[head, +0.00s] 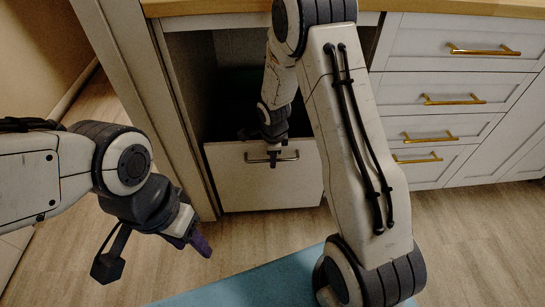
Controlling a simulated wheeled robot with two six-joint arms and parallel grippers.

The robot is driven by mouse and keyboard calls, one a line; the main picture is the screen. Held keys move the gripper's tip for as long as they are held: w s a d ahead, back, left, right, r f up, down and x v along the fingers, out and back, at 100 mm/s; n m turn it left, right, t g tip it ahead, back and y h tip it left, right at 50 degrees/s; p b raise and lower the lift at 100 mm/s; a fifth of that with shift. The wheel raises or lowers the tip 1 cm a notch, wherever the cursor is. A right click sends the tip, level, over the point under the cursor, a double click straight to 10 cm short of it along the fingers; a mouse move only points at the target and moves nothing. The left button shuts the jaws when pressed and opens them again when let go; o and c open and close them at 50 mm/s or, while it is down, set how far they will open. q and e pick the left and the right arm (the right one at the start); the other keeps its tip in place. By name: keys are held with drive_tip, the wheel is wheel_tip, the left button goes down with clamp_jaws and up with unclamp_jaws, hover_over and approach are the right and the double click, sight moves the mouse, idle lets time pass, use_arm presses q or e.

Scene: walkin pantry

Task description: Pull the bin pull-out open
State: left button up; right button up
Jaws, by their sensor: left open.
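The bin pull-out (235,180) has a low white front panel in the cabinet opening, with a dark cavity above and behind it. I cannot tell how far out it stands. A metal bar handle (291,158) runs across its upper part. My right arm reaches over from the lower right, and its gripper (273,160) points down at the middle of the handle. Its fingers are too small and dark to tell whether they grip the bar. My left gripper (195,238), with purple fingertips, is open and empty, well in front and left of the panel.
White drawers with brass handles (455,101) stand to the right under a wooden countertop (210,8). A cabinet side post (185,130) borders the opening on the left. A blue mat (265,285) lies on the wood floor. Floor in front of the panel is clear.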

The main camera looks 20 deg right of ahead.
clamp_jaws()
idle(1.4)
